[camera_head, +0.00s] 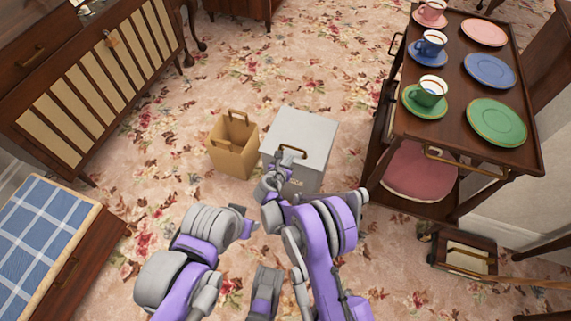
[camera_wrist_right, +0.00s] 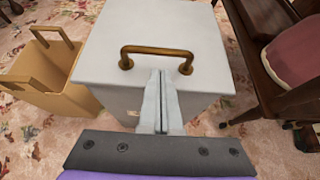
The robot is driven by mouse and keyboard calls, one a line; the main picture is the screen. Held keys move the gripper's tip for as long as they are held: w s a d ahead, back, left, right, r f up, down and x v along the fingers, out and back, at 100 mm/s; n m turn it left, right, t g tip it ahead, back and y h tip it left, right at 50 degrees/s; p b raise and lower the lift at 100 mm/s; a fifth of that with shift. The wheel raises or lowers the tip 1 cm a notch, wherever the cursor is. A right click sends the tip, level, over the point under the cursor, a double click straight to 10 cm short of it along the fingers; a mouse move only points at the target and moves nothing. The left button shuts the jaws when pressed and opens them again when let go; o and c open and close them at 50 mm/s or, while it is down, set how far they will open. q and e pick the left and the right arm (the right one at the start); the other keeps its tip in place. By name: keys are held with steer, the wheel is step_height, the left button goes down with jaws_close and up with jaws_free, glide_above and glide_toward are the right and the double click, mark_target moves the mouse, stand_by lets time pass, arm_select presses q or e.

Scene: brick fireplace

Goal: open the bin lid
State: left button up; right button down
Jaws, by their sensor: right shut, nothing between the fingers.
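The bin is a pale grey-white box (camera_head: 302,128) on the floor in the middle of the head view, and it fills the centre of the right wrist view (camera_wrist_right: 165,35). Its flat lid looks closed and carries a brass bar handle (camera_wrist_right: 157,51), which also shows near the lid's front edge in the head view (camera_head: 292,149). My right gripper (camera_wrist_right: 160,78) is shut and empty, its fingertips at the lid's front edge, just on the near side of the handle. Whether they touch the lid is unclear. My left gripper (camera_head: 245,222) is lower left of the bin, its jaws unclear.
A tan paper bag (camera_head: 233,145) with handles stands close left of the bin. A wooden trolley (camera_head: 455,130) with cups and plates stands to the right. A slatted cabinet (camera_head: 100,85) is at left. Flowered carpet is clear behind the bin.

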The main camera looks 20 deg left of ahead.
steer(key=shift+b+x, duration=0.3)
steer(key=shift+x, duration=1.75)
